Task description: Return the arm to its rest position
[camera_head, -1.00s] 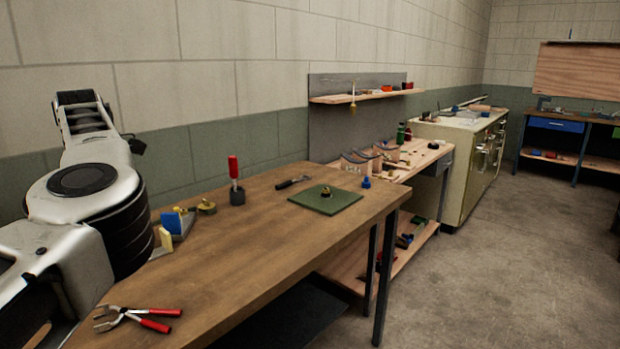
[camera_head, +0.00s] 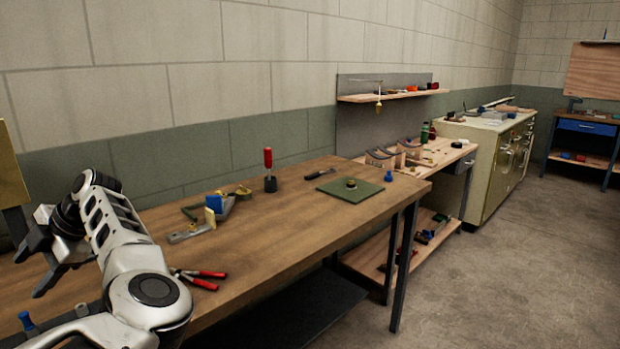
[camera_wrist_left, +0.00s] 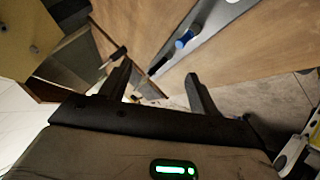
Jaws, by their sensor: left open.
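My left arm (camera_head: 120,235) reaches in from the lower left in the head view, bent, with its links over the left end of the wooden workbench (camera_head: 265,225). My left gripper (camera_head: 42,268) is at the left edge of that view, its dark fingers spread and partly cut by other links. In the left wrist view the two dark fingers (camera_wrist_left: 158,90) stand apart with nothing between them. My right gripper is not in view.
Red-handled pliers (camera_head: 205,280) lie beside my arm. A blue-and-yellow item (camera_head: 214,205), a red-handled tool (camera_head: 268,170) and a green mat (camera_head: 350,190) are farther along the bench. A blue-topped item (camera_head: 27,322) is at lower left. Open floor lies right.

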